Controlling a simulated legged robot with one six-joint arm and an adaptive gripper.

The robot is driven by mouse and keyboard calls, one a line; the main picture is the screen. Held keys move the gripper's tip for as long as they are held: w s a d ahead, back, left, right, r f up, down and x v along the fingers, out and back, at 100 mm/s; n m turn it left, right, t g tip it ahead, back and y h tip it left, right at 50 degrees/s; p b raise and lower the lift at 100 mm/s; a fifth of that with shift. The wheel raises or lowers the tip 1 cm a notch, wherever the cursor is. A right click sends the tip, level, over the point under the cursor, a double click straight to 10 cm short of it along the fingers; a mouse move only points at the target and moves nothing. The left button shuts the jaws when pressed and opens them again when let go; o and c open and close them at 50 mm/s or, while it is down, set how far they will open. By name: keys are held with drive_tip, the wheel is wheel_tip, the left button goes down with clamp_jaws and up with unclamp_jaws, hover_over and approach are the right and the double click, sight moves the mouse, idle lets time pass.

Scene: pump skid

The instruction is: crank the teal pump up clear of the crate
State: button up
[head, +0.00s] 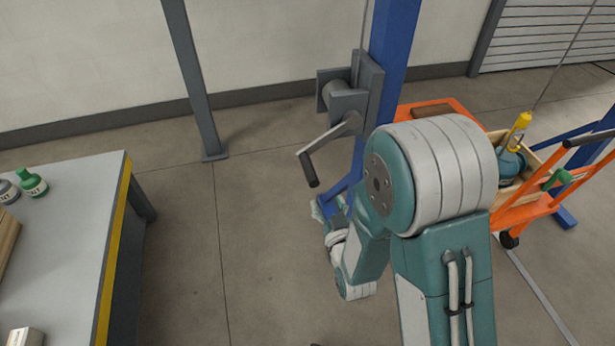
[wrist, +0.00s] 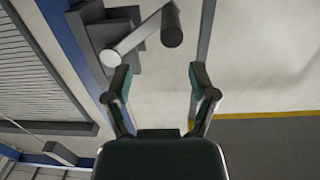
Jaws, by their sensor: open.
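The winch (head: 345,97) is a grey drum unit on the blue post (head: 400,42). Its crank arm (head: 331,137) slants down left to a dark grip (head: 309,169). The teal pump (head: 511,166) sits partly inside the wooden crate (head: 513,197), under a yellow hook (head: 519,127) on a cable. My gripper (wrist: 160,78) is open and empty in the wrist view. The crank grip (wrist: 171,25) shows ahead of the fingertips, apart from them, between their lines and nearer the right one. In the head view my arm hides most of the gripper.
An orange cart (head: 440,105) carries the crate at the right. A workbench (head: 75,190) with a yellow edge and green bottle (head: 32,182) stands at the left. A grey post (head: 192,80) rises behind. The floor between bench and winch is clear.

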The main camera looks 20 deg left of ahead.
sight(311, 175)
drive_tip(key=shift+y, duration=0.5)
drive_tip(key=x, duration=0.7)
drive_tip(key=a+x, duration=0.1)
drive_tip(key=x, duration=0.2)
drive_tip(key=shift+s+f, duration=0.15)
drive_tip(key=shift+f, duration=0.1)
clamp_jaws()
